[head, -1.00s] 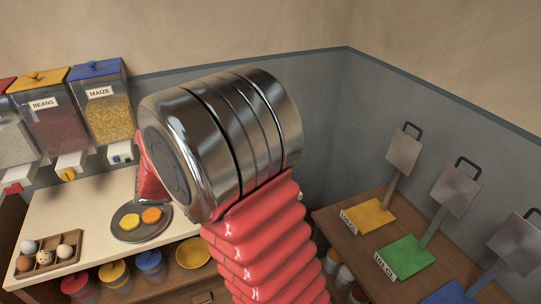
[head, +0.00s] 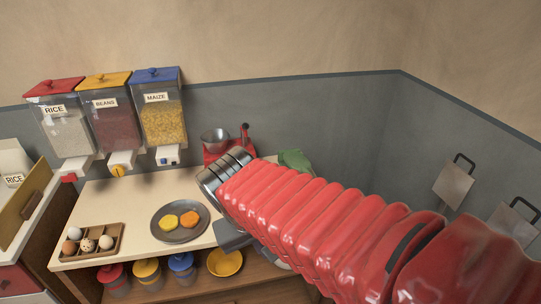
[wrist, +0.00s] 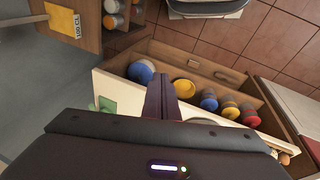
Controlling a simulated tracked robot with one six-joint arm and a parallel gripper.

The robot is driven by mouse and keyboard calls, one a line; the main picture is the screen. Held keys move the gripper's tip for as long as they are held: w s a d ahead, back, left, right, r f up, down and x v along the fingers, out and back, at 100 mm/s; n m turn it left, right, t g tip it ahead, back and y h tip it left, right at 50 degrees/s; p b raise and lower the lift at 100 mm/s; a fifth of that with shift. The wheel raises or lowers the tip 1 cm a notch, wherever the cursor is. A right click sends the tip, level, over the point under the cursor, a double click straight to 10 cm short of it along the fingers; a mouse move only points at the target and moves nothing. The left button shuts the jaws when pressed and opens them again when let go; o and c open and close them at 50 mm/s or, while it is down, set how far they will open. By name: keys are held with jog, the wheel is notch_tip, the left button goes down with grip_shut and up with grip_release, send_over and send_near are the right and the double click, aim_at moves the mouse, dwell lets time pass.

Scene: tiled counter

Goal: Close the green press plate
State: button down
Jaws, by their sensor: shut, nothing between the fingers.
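Two raised grey press plates with dark handles stand at the right of the head view. The nearer one (head: 512,225) appears to be the green press's raised plate; the other (head: 453,185) is farther back. Their coloured bases are hidden behind my red arm. My gripper (wrist: 163,97) is shut and empty in the wrist view, above the counter edge and its lower shelf. It is well left of the presses.
The counter holds a grey plate (head: 158,234) with yellow and orange pieces and an egg tray (head: 68,256). Dispensers of rice (head: 68,130), beans (head: 115,128) and maize (head: 163,120) hang on the wall. Lidded jars and a yellow bowl (head: 224,264) sit on the shelf below.

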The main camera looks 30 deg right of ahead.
jog(key=s+a+r+n+t+y, duration=0.1)
jog(key=a+r+n+t+y, duration=0.1)
jog(key=a, duration=0.4)
jog(key=shift+a+r+t+y, duration=0.35)
jog(key=shift+r+t+y, duration=0.25)
jog(key=shift+r+t, duration=0.35)
jog(key=shift+s, duration=0.1)
